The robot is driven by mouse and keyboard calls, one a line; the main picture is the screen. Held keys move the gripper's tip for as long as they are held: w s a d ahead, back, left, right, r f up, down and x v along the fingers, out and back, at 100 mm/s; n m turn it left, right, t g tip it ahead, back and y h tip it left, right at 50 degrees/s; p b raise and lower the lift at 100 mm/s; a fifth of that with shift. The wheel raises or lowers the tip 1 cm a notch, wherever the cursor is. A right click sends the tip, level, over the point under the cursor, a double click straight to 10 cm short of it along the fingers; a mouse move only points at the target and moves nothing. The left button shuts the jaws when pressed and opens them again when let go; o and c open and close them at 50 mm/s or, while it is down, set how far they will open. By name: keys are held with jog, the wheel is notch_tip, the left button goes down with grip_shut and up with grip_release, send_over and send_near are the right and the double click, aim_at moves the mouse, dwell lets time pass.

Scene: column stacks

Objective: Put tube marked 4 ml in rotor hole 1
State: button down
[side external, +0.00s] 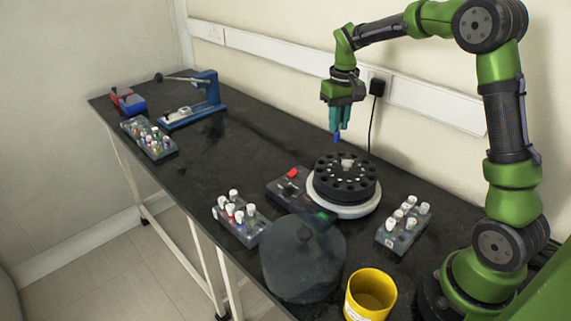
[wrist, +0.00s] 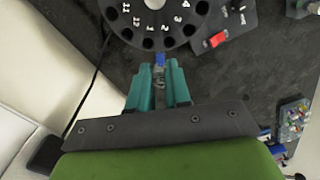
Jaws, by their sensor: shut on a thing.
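My gripper (side external: 339,122) is shut on a small tube with a blue part (side external: 337,138), held above the centrifuge rotor. In the wrist view the tube (wrist: 160,62) sits between the teal fingertips (wrist: 160,72), its blue part towards the rotor and a clear part between the fingers. Its marking cannot be read. The black rotor (side external: 347,171) has a ring of numbered holes. In the wrist view the rotor (wrist: 157,17) fills the top centre; hole 1 (wrist: 148,43) seems to be just beyond the tube, left of hole 2. The tube is apart from the rotor.
A dark round lid (side external: 303,262) and a yellow cup (side external: 370,295) stand in front. White-capped tube racks flank the rotor, left (side external: 241,219) and right (side external: 404,225). Another rack (side external: 148,138) and a blue press (side external: 205,95) stand far left. The middle left bench is clear.

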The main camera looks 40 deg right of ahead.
jog(key=shift+s+d+f, duration=0.15)
jog(key=shift+d+f, duration=0.15)
jog(key=shift+f, duration=0.35)
jog(key=shift+s+d+f, duration=0.15)
jog(key=shift+d+f, duration=0.1)
jog(key=shift+f, duration=0.35)
jog(key=shift+s+d+f, duration=0.15)
jog(key=shift+d+f, duration=0.15)
jog(key=shift+f, duration=0.35)
jog(key=shift+f, duration=0.7)
dwell(0.8)
jog(key=shift+f, duration=1.2)
jog(key=c, duration=0.7)
grip_release()
